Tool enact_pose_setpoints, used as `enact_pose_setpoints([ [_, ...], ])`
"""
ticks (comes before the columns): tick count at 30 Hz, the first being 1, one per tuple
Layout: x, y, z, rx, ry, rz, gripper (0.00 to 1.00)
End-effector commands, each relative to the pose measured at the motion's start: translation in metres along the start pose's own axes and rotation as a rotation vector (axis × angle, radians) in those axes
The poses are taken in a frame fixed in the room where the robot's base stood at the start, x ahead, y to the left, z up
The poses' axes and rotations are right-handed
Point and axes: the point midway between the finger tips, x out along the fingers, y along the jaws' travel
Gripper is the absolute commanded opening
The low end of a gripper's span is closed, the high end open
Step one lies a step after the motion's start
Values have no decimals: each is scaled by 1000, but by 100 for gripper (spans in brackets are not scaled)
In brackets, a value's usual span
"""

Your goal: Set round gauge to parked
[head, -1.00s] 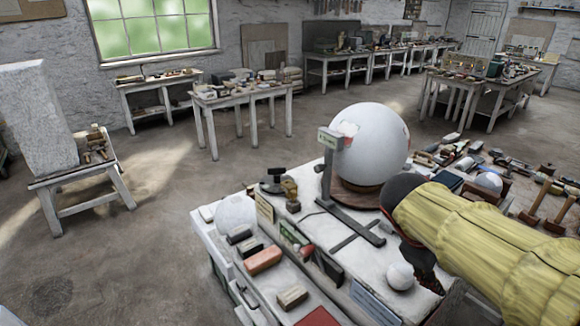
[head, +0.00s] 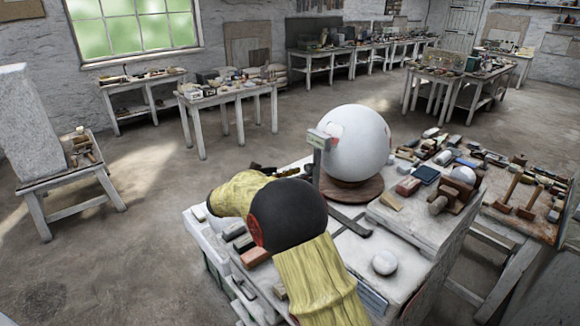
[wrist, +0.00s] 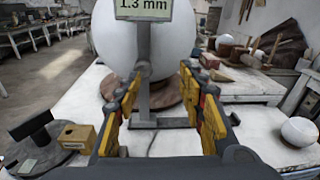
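The round gauge is a grey upright post with a small display on top, standing on a flat bar in front of a large white sphere. In the head view its display (head: 318,138) is left of the sphere (head: 357,143). In the wrist view the display (wrist: 143,8) reads 1.3 mm and the post (wrist: 143,45) runs down in front of the sphere (wrist: 185,35). My gripper (wrist: 160,82) is open, its yellow fingers to either side of the post's line. I cannot tell whether the post is between the fingertips or just beyond. In the head view my arm mostly hides the gripper.
The sphere rests on a round brown base (head: 350,189). A small white ball (head: 384,262) lies to the right. In the wrist view a tan block (wrist: 76,137) and a dark stand (wrist: 32,128) are at left. A tool-covered bench (head: 520,200) stands at right.

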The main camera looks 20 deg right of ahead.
Motion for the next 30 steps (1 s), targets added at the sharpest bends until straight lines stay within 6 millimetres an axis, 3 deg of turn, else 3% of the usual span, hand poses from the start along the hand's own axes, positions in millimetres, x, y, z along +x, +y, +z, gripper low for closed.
enact_pose_setpoints([
  [3, -3, 16, -2, -44, -44, 15, 40],
  [8, 0, 22, -2, -62, -64, 20, 40],
  [21, 60, 22, 1, -61, -61, 19, 40],
  [30, 73, 23, 3, -60, -62, 21, 40],
])
